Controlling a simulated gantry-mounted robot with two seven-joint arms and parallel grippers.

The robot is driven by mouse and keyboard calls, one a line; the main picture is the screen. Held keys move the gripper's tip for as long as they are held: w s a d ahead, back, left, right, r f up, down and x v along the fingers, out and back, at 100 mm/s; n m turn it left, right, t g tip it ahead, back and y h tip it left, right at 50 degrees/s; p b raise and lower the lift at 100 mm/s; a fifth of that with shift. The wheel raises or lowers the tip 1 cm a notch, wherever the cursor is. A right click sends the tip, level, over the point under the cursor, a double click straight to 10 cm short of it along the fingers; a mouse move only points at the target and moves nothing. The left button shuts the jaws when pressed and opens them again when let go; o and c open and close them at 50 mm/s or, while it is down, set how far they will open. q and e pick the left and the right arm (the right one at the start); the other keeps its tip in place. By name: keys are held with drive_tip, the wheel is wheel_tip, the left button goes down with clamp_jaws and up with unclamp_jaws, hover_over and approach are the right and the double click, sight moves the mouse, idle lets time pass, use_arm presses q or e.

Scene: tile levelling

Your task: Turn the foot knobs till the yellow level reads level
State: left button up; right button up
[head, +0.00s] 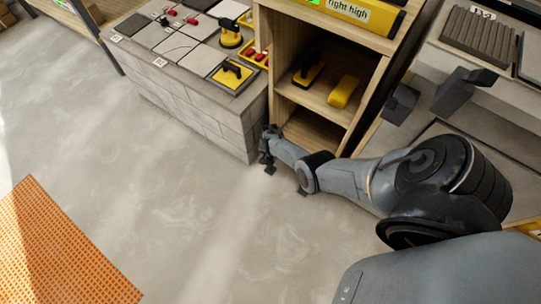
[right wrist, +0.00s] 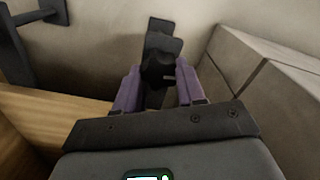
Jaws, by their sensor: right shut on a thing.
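The yellow level (head: 365,13) lies on top of the wooden shelf unit (head: 283,45), and its display reads "right high". A bit of green shows at its left end, cut by the top edge. My right gripper (head: 267,160) is low at the shelf's front left bottom corner. In the right wrist view its purple fingers (right wrist: 157,88) are shut on a black foot knob (right wrist: 158,66), one on each side. A dark flat foot part (right wrist: 163,28) shows beyond the knob. The knob is too small to make out in the head view. My left gripper is out of view.
A tiled block (head: 205,115) with tiles and yellow tools stands close left of the shelf. Two yellow-and-black tools (head: 343,91) lie inside the shelf. An orange perforated mat (head: 55,255) lies on the floor at left. The floor between is clear.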

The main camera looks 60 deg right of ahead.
drive_tip(key=o, duration=1.1)
drive_tip(key=shift+f, duration=0.1)
drive_tip(key=shift+c, duration=0.2)
drive_tip(key=shift+r+p, duration=0.7)
drive_tip(key=shift+r, duration=0.05)
wheel_tip(320, 180, up, 9)
drive_tip(key=p, duration=0.8)
drive_tip(key=shift+r, duration=0.2)
